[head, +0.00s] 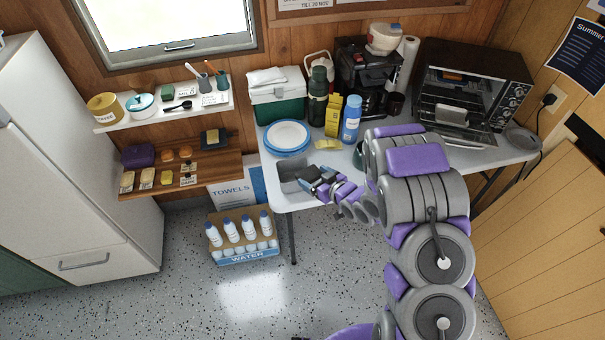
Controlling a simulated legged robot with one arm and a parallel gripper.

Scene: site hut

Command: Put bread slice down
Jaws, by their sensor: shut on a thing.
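My gripper (312,180) is at the front left of the white table (400,166), over or just beside the grey basin (290,185). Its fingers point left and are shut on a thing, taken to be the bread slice. The slice itself cannot be made out; the fingers and the small scale hide it. White plates with a blue rim (288,135) lie behind the gripper, apart from it.
A yellow packet (327,144), a blue bottle (351,119), a green flask (317,98) and a cooler (278,100) stand behind the gripper. A toaster oven (470,85) is at right. Shelves (190,172) hang at left. Boxed water bottles (243,257) stand on the floor.

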